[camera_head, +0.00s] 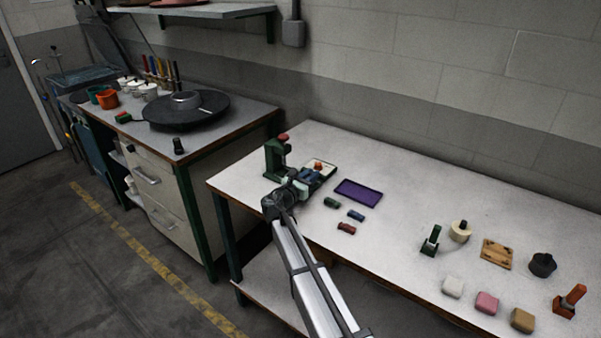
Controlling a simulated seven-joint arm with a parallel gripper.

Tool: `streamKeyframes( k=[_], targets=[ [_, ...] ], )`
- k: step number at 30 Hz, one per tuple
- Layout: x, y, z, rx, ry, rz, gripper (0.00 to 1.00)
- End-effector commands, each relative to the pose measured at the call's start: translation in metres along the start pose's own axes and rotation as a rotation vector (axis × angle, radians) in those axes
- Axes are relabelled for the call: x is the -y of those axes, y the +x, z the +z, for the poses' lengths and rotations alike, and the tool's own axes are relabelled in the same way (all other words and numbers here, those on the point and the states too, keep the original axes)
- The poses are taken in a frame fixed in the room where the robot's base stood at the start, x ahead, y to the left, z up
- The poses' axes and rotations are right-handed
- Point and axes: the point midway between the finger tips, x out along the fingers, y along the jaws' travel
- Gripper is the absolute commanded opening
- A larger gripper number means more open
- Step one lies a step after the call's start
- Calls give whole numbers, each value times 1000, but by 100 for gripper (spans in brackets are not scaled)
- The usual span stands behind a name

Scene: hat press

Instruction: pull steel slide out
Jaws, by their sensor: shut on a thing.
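A green press (276,156) with a red top stands near the left end of the white workbench. My arm reaches up from the bottom of the picture, and my gripper (301,182) is at the foot of the press, on its right front side. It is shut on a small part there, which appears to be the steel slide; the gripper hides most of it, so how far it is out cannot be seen.
Several blocks, stamps and pots stand at the bench's right. A left bench (222,120) holds a black turntable (186,110). The bench middle is clear.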

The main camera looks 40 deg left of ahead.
Motion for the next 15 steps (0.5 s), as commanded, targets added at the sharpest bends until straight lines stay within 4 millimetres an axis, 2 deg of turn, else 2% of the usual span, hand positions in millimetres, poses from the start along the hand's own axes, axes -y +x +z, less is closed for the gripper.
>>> streamKeyframes(
  k=[1, 4, 13, 14, 15],
  targets=[
    [17, -2, 0, 0, 0, -2, 0],
    [31, -2, 0, 0, 0, -1, 0],
    [32, -1, 0, 0, 0, 0, 0],
    [32, -1, 0, 0, 0, 0, 21],
    [32, -1, 0, 0, 0, 0, 25]
  ],
)
